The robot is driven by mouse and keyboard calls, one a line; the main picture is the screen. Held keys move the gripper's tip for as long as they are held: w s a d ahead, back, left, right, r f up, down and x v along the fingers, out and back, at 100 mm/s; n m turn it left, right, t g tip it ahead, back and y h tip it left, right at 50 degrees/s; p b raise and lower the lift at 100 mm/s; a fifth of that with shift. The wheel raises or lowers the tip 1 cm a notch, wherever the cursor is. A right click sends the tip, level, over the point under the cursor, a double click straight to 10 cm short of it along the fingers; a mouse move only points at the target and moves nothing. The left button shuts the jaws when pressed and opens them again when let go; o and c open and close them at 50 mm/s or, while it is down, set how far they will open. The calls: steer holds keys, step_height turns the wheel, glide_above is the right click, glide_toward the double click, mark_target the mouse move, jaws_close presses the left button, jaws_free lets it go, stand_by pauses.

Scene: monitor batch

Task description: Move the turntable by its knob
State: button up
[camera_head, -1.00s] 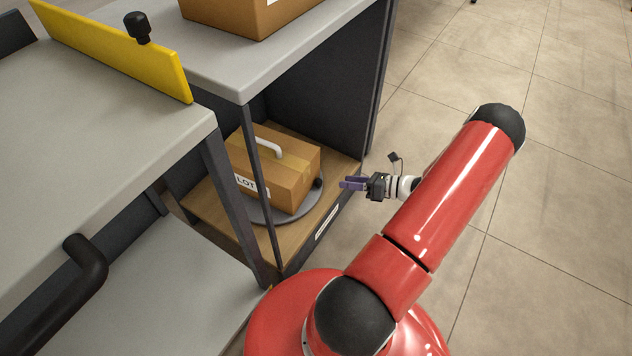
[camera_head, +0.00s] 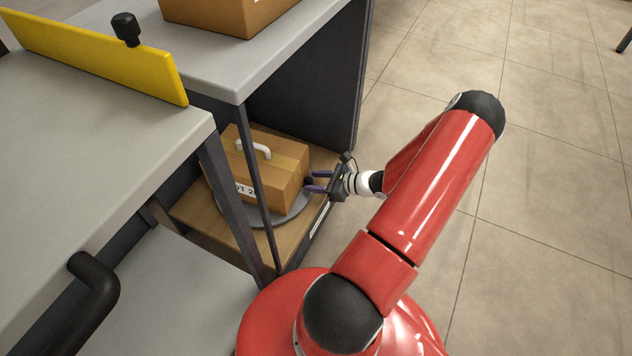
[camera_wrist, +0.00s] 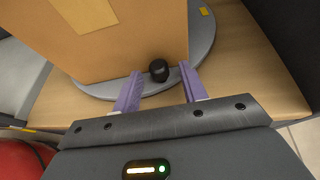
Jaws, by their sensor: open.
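The grey round turntable (camera_head: 290,218) lies on the wooden lower shelf and carries a cardboard box (camera_head: 272,178) with a white handle on top. The turntable's rim also shows in the wrist view (camera_wrist: 205,38). Its black knob (camera_wrist: 159,70) stands near the rim, beside the box. My gripper (camera_head: 318,182) reaches in from the right at the shelf's open side. In the wrist view its two purple fingers (camera_wrist: 160,88) are open, one on each side of the knob. I cannot tell whether either finger touches it. In the head view the knob shows small and dark between the fingertips.
The wooden shelf (camera_wrist: 255,70) has bare board around the turntable. Dark posts and a side panel (camera_head: 310,80) frame the compartment. A grey worktop (camera_head: 215,60) lies above, holding another box (camera_head: 230,12). Open tiled floor (camera_head: 540,200) is on the right.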

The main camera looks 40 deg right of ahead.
steer(key=shift+w+a, duration=0.1)
steer(key=shift+w, duration=0.05)
jaws_close()
